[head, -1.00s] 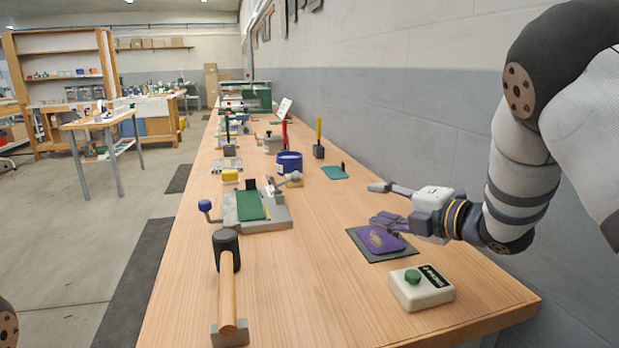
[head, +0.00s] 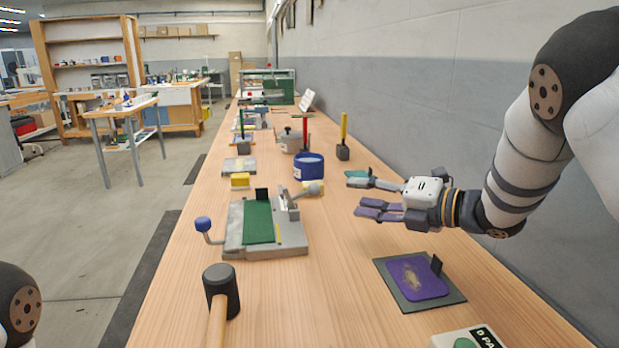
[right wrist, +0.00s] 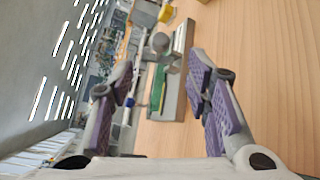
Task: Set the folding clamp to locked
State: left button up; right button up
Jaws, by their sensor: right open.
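The folding clamp appears to be the grey device (head: 290,238) with a green strip (head: 258,222) on the bench. A bent rod with a blue ball (head: 203,224) sticks out at its left. A grey lever with a ball end (head: 313,187) lies at its far right corner, tilted low to the right. My right gripper (head: 357,195) is open and empty, above the bench to the right of the clamp, fingers pointing left. In the right wrist view the ball end (right wrist: 160,42) and green strip (right wrist: 158,88) appear between the open fingers, some distance off. My left gripper is out of view.
A black mallet (head: 221,290) lies in front of the clamp. A purple pad on a dark mat (head: 385,270) lies below my right gripper. A blue tin (head: 309,167) and a yellow block (head: 240,180) stand behind the clamp. A wall (head: 460,110) bounds the right.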

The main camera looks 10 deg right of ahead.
aim_at(319, 192)
jog(key=shift+w+a+f, duration=0.25)
jog(key=shift+w+a, duration=0.05)
jog(key=shift+w, duration=0.35)
jog(key=shift+w+a+f, duration=0.2)
jog(key=shift+w+a, duration=0.1)
jog(key=shift+w, duration=0.3)
jog(key=w+a, duration=0.1)
jog(key=w+a+b, duration=0.1)
jog(key=shift+a+f, duration=0.3)
jog(key=shift+a, duration=0.1)
jog(key=x, duration=0.5)
jog(key=shift+w+b, duration=0.15)
jog(key=shift+b, duration=0.2)
jog(key=shift+w+a+r, duration=0.2)
jog(key=shift+w+a, duration=0.1)
jog(key=shift+a, duration=0.05)
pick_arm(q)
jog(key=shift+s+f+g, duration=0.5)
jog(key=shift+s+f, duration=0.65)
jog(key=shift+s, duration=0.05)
pick_arm(e)
grip_shut()
